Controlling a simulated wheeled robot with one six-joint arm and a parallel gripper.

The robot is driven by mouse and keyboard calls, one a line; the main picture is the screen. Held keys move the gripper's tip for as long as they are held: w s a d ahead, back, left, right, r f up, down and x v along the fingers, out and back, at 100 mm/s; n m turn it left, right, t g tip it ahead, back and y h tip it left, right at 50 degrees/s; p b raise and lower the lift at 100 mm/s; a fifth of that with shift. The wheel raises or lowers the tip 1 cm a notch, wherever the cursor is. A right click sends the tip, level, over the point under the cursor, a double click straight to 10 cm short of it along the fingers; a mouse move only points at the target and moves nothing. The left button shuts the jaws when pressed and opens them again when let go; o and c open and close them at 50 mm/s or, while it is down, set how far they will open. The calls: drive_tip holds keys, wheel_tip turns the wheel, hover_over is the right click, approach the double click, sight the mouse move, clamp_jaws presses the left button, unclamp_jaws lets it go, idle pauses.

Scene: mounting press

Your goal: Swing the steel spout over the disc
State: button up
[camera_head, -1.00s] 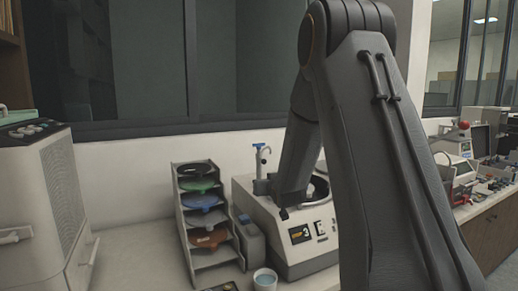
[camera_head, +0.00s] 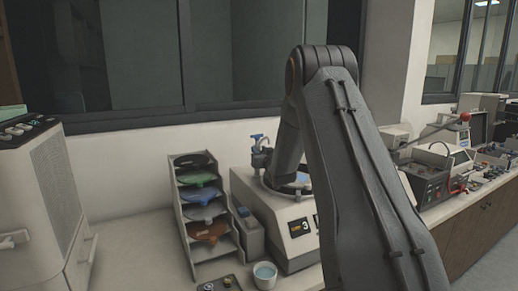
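The polishing machine (camera_head: 277,224), a pale box marked 3, stands on the bench at the middle. The steel spout (camera_head: 257,158), with a blue handle on top, rises at the machine's back left. My arm hides much of the bowl and disc.
A rack (camera_head: 207,217) of coloured discs stands left of the machine, with a grey container (camera_head: 249,232) between. A cup (camera_head: 265,275) stands in front. A large pale cabinet (camera_head: 40,210) is at far left. More equipment (camera_head: 437,176) lines the right bench.

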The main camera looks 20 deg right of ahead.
drive_tip(key=shift+w, duration=0.5)
clamp_jaws()
drive_tip(key=shift+a, duration=0.1)
